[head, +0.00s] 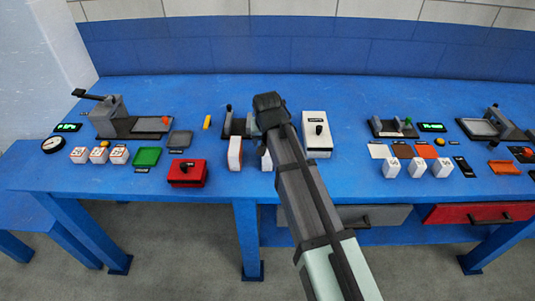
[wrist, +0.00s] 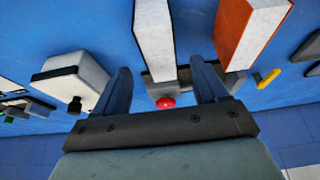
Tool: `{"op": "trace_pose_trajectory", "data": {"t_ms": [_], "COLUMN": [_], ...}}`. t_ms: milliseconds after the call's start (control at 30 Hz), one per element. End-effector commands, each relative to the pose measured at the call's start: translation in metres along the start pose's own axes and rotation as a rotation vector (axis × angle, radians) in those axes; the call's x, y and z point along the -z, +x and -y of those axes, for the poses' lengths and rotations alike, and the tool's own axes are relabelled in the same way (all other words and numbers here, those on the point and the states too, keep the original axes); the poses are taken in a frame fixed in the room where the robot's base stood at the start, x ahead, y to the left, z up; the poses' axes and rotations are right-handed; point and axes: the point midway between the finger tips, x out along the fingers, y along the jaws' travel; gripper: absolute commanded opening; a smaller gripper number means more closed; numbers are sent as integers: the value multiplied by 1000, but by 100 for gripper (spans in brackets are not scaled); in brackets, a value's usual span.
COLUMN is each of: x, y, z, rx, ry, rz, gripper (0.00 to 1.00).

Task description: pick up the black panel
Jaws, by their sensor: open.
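A flat dark grey panel (head: 180,139) lies on the blue table left of centre in the head view. A thin black piece with pale marks (head: 463,167) lies at the right. I cannot tell for sure which is the black panel. A dark flat edge (wrist: 309,47) also shows at the right of the wrist view. My gripper (wrist: 161,66) is open, with nothing held, over the middle of the table. Its fingers straddle the near end of a white upright block (wrist: 154,38) from above; contact is unclear. In the head view my arm hides most of this area.
An orange-sided white block (head: 235,153) and a white box with a black knob (head: 317,134) flank my gripper. A red button (wrist: 166,103) shows between the fingers. A red box (head: 187,173), green tray (head: 147,157) and yellow bar (head: 207,122) stand left. Levered fixtures line the back.

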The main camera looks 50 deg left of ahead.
Motion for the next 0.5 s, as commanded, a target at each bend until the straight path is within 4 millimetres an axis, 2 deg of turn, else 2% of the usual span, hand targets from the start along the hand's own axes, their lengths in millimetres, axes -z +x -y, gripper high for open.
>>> {"op": "trace_pose_trajectory", "data": {"t_ms": [300, 500], "x": [-2, -3], "y": [38, 45], "z": [1, 1], "rx": [0, 0], "ry": [0, -1], "rz": [0, -1], "gripper": [72, 72]}}
